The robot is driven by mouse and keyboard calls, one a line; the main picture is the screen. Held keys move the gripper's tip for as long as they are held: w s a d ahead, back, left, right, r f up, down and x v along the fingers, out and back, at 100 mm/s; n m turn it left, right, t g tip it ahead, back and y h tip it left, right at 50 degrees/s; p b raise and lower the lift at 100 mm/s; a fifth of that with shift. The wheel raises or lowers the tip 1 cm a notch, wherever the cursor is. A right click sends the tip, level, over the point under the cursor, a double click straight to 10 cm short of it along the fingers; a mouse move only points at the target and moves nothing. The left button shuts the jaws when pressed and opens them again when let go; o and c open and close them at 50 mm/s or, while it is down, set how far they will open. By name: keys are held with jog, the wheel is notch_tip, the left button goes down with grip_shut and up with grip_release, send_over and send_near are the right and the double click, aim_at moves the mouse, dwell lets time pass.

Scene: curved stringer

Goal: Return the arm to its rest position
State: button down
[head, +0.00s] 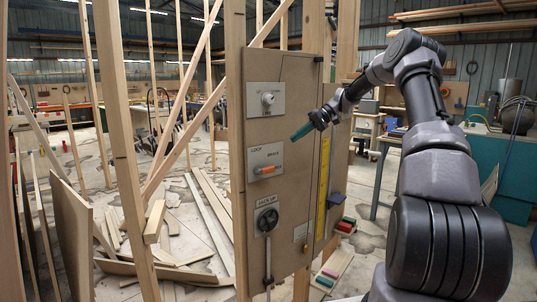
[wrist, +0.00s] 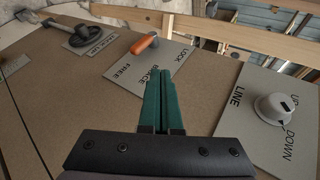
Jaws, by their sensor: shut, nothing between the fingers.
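My arm (head: 433,150) rises at the right of the head view and bends over toward the upright brown panel. My gripper (head: 295,136) has teal fingers, which point left toward the panel, beside its right part. In the wrist view the fingers of my gripper (wrist: 162,78) are together, with nothing held between them. The panel face (wrist: 60,115) fills much of that view.
The panel (head: 240,130) carries a white knob (head: 267,98), an orange lever (head: 266,170) and a black knob (head: 267,219). Wooden posts (head: 118,150) stand to its left. A teal cabinet (head: 515,170) stands at the right. Loose boards lie on the floor.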

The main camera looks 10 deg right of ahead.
jog(key=s+a+r+m+t+h, duration=0.1)
jog(key=s+a+r+h, duration=0.1)
jog(key=s+r, duration=0.35)
jog(key=s+a+r+t+h, duration=0.1)
jog(key=s+a+r+h, duration=0.15)
jog(key=s, duration=0.55)
jog(key=s+a+r+m+t+h, duration=0.1)
jog(key=s+r+h, duration=0.25)
jog(key=s, duration=0.35)
jog(key=s+d+m+t, duration=0.1)
jog(key=s+d+t, duration=0.1)
jog(key=s, duration=0.8)
jog(key=s+d+m+t+h, duration=0.1)
jog(key=s+d+m+t, duration=0.1)
jog(key=s, duration=0.8)
jog(key=shift+s+r+t, duration=0.35)
jog(key=shift+r+t, duration=0.05)
